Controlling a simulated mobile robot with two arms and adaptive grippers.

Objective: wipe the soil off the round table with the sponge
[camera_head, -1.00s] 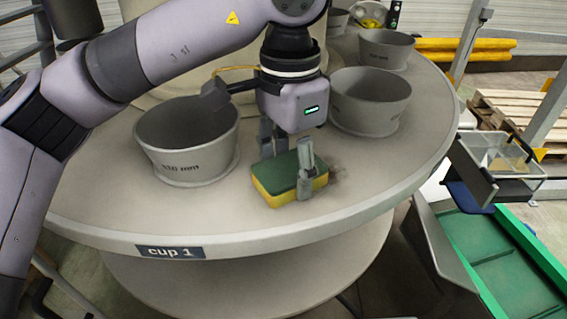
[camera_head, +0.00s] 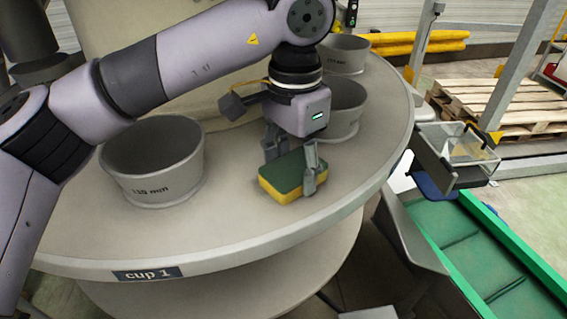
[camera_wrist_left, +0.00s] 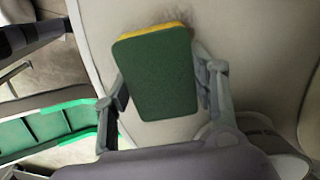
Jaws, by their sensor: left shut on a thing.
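The sponge (camera_head: 294,176), green on top and yellow below, lies flat on the round table (camera_head: 235,228) or just at its surface. My left gripper (camera_head: 291,170) is shut on the sponge, one finger on each side. In the left wrist view the sponge (camera_wrist_left: 157,75) sits between the two fingers, its green face toward the camera. A faint dark smear of soil (camera_wrist_left: 178,16) shows on the table beyond the sponge's far edge in that view. In the head view I cannot make out the soil; the sponge and gripper may hide it. My right gripper is not in view.
A grey round cup (camera_head: 152,170) stands on the table left of the sponge. Another cup (camera_head: 345,108) stands behind the gripper, and one more (camera_head: 346,52) farther back. A clear-walled tray (camera_head: 455,158) and a green conveyor (camera_head: 470,255) are right of the table. The table's front is clear.

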